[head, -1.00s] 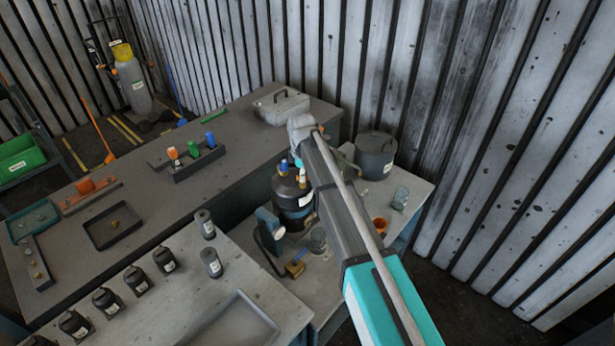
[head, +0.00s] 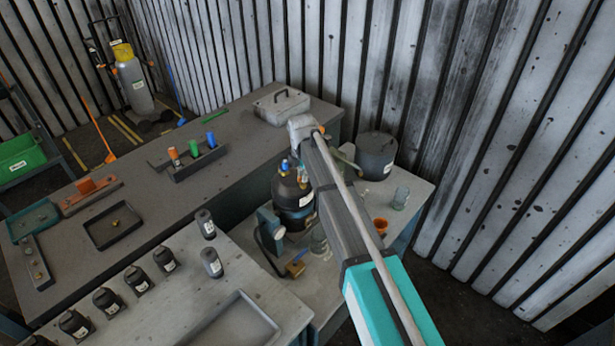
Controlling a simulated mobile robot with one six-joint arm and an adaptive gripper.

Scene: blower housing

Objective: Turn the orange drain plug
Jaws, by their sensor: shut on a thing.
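A dark round vessel (head: 293,200) with a pale label stands on the low bench, partly behind my arm. Small blue and yellowish fittings (head: 284,166) show on its top. My arm reaches from the lower right up to a grey joint above the vessel. My gripper is hidden behind the arm, so its fingers and what they touch do not show. I cannot make out a drain plug for certain. An orange cup-like piece (head: 380,226) is on the low bench, right of the arm.
A dark lidded pot (head: 376,155) and a clear jar (head: 401,197) stand right of the arm. Several black bottles (head: 107,301) line the front table. A rack (head: 198,163) with coloured pieces and a grey case (head: 281,105) sit on the long bench. A corrugated wall closes the back.

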